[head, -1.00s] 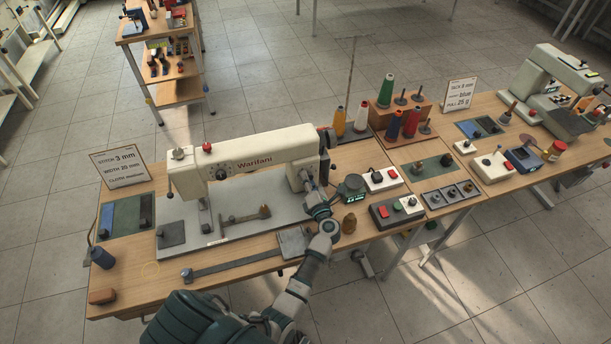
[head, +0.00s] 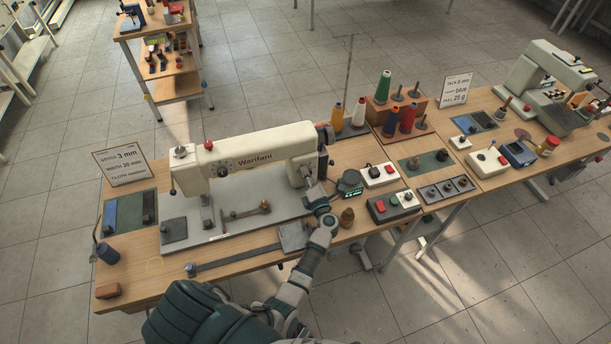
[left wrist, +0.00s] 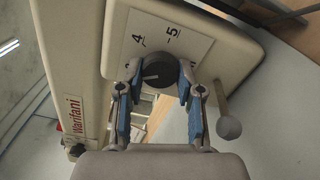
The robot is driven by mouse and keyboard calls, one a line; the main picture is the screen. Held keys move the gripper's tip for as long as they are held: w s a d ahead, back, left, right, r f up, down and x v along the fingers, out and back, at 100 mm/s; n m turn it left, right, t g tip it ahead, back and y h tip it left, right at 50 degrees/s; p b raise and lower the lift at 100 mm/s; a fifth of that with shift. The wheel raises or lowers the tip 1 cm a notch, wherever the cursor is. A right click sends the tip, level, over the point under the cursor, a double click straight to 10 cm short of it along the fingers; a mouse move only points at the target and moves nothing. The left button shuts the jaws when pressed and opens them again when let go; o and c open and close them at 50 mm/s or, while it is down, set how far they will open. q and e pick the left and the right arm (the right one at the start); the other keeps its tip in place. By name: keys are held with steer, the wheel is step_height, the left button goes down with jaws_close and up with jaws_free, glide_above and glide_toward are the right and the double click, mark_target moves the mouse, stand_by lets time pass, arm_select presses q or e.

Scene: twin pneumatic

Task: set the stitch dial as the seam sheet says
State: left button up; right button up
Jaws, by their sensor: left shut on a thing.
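The white sewing machine (head: 250,160), marked "Warifani", stands on the left part of the bench. Its dark stitch dial (left wrist: 158,72) shows in the left wrist view on a white plate with 4 and 5 readable. A figure left of the dial is partly covered by a finger. A pale mark on the dial points left. My left gripper (left wrist: 157,84) is shut on the dial, one finger on each side; in the head view it is at the machine's right end (head: 313,192). The seam sheet (head: 123,163) reads stitch 3 mm, width 20 mm. My right gripper is not in view.
Thread cones (head: 391,121) stand behind. A second machine (head: 545,80) is at the far right.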

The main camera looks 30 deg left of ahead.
arm_select(q)
steer(key=o, duration=1.2)
steer(key=shift+w+d+f, duration=0.1)
steer(key=shift+w+d, duration=0.05)
steer(key=shift+d, duration=0.35)
steer(key=shift+c, duration=0.2)
steer(key=v, duration=1.2)
steer(key=shift+d, duration=0.2)
steer(key=shift+a, duration=0.1)
